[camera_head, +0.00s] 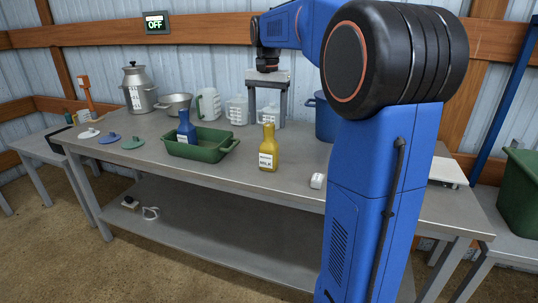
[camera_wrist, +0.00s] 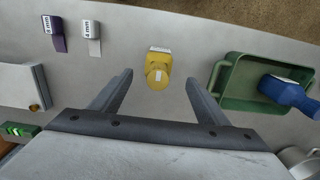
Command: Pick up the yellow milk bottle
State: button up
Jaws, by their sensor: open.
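The yellow milk bottle (camera_head: 268,150) stands upright on the grey metal table, with a white label on its front. In the wrist view the bottle (camera_wrist: 158,70) shows from above, just beyond the fingertips and between their lines. My gripper (camera_wrist: 158,80) is open and empty, its two dark fingers apart. In the head view my gripper (camera_head: 267,110) points down above and behind the bottle, in front of the clear jugs. It does not visibly touch the bottle.
A green tray (camera_head: 228,150) holding a blue bottle (camera_head: 186,128) stands close left of the bottle. Clear measuring jugs (camera_head: 237,112), a steel pot (camera_head: 175,103) and a milk can (camera_head: 138,90) stand behind. A small white item (camera_head: 317,181) lies to the right. The table's front edge is near.

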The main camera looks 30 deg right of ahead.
aim_at(269, 146)
notch_tip(269, 146, down, 6)
jog(key=shift+f, duration=0.25)
jog(key=shift+d+f, duration=0.15)
jog(key=shift+f, duration=1.15)
jog(key=shift+d+f, duration=0.1)
jog(key=shift+f, duration=1.15)
jog(key=shift+c, duration=0.4)
jog(key=c, duration=1.2)
jog(key=shift+o, duration=0.2)
jog(key=shift+r, duration=0.25)
jog(key=shift+r, duration=4.6)
jog(key=shift+r, duration=0.15)
